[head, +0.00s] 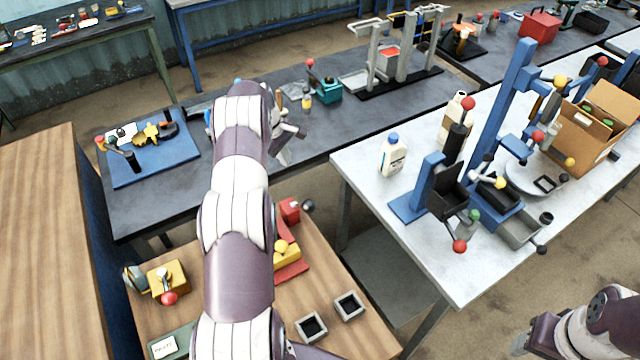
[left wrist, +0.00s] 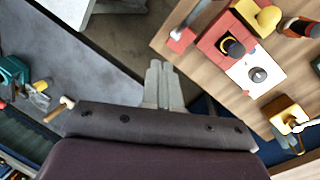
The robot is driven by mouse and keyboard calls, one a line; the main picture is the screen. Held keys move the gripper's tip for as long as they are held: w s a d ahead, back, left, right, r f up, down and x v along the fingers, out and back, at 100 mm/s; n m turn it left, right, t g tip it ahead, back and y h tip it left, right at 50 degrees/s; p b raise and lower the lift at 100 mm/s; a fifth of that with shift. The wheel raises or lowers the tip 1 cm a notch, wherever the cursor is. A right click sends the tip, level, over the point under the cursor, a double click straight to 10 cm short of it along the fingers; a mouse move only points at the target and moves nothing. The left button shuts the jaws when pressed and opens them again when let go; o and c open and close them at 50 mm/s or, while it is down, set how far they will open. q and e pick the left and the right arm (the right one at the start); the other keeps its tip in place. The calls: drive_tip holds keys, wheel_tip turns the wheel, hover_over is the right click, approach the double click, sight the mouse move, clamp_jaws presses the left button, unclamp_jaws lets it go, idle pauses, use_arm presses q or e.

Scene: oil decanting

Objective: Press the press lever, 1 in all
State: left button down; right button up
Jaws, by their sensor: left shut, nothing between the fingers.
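A tall blue press-like stand (head: 507,100) stands on the white-topped table at right, with several ball-ended levers around it. I cannot tell for certain which is the press lever. A smaller blue stand with a black body (head: 447,190) is in front of it, with a red ball low at its front. My left gripper (head: 284,150) is shut and empty above the gap by the dark bench, left of the white table and well apart from these stands. Its closed fingers show in the left wrist view (left wrist: 161,84). My right arm shows at lower right; its jaw state is unclear.
A white bottle (head: 393,155) and an open cardboard box (head: 592,125) stand on the white table. A teal device (head: 327,90) with a red knob is on the dark bench.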

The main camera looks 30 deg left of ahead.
use_arm(q)
drive_tip(key=shift+n, duration=0.7)
drive_tip(key=shift+s+d+f+b, duration=0.15)
drive_tip(key=shift+s+d+f, duration=0.4)
drive_tip(key=shift+d+f, duration=0.45)
drive_tip(key=shift+s+d+f+b, duration=0.1)
drive_tip(key=shift+s+d+f, duration=0.45)
drive_tip(key=shift+d, duration=0.75)
drive_tip(key=shift+s+d+f+b, duration=0.15)
drive_tip(key=shift+s+d+f, duration=0.35)
drive_tip(key=shift+d+f, duration=0.5)
use_arm(e)
drive_tip(key=shift+s+d+f, duration=0.25)
drive_tip(key=shift+s+f, duration=0.05)
drive_tip(key=shift+f, duration=0.05)
use_arm(q)
drive_tip(key=shift+d+r, duration=0.1)
drive_tip(key=shift+d, duration=0.1)
use_arm(e)
drive_tip(key=shift+f, duration=0.1)
use_arm(q)
drive_tip(key=shift+s+d+f, duration=0.1)
drive_tip(key=shift+d+f, duration=0.1)
drive_tip(key=shift+f, duration=0.05)
use_arm(e)
drive_tip(key=shift+f, duration=0.1)
